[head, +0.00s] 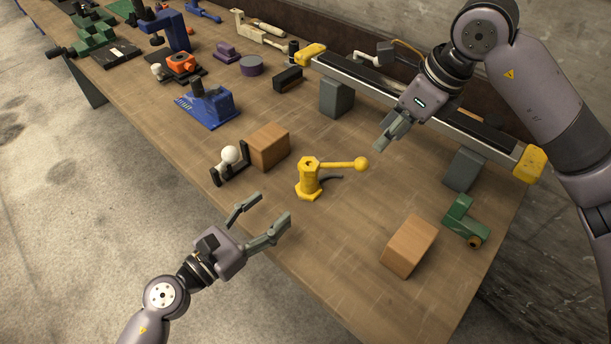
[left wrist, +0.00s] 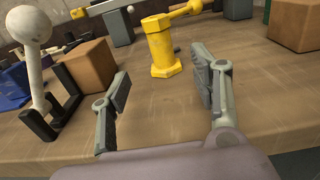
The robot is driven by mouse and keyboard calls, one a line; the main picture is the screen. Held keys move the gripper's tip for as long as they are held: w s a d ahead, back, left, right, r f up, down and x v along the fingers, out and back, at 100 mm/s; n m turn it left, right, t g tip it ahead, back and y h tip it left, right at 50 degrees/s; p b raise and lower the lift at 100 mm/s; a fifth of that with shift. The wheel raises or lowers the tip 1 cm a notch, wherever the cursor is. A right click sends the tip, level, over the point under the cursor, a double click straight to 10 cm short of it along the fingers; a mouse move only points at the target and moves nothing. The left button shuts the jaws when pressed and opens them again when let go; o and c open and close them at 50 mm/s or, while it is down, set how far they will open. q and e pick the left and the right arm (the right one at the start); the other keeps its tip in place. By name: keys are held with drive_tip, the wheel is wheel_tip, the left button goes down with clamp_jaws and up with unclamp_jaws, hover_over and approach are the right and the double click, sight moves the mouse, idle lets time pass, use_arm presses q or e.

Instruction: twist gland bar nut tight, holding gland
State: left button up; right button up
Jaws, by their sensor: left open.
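The yellow gland (head: 309,184) stands upright on the wooden table, with a hexagonal foot. Its bar nut (head: 337,165) sits on top, the bar pointing right to a ball end. In the left wrist view the gland (left wrist: 162,52) stands ahead, between and beyond the fingers, and the bar nut (left wrist: 182,12) is partly cut off by the top edge. My left gripper (head: 273,206) is open and empty at the table's front edge, short of the gland and not touching it. My right gripper (head: 391,134) hangs above and right of the bar's ball, apart from it; its finger gap is unclear.
A wooden block (head: 269,148) and a white ball on a black stand (head: 229,155) are left of the gland. Another block (head: 409,246) and a green fitting (head: 464,220) are to the right. A long rail (head: 400,96) lies behind. Table between left gripper and gland is clear.

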sight(303, 181)
use_arm(q)
drive_tip(key=x, duration=1.3)
drive_tip(key=shift+c, duration=0.4)
drive_tip(key=shift+c, duration=1.2)
drive_tip(key=shift+c, duration=0.3)
clamp_jaws()
idle(0.6)
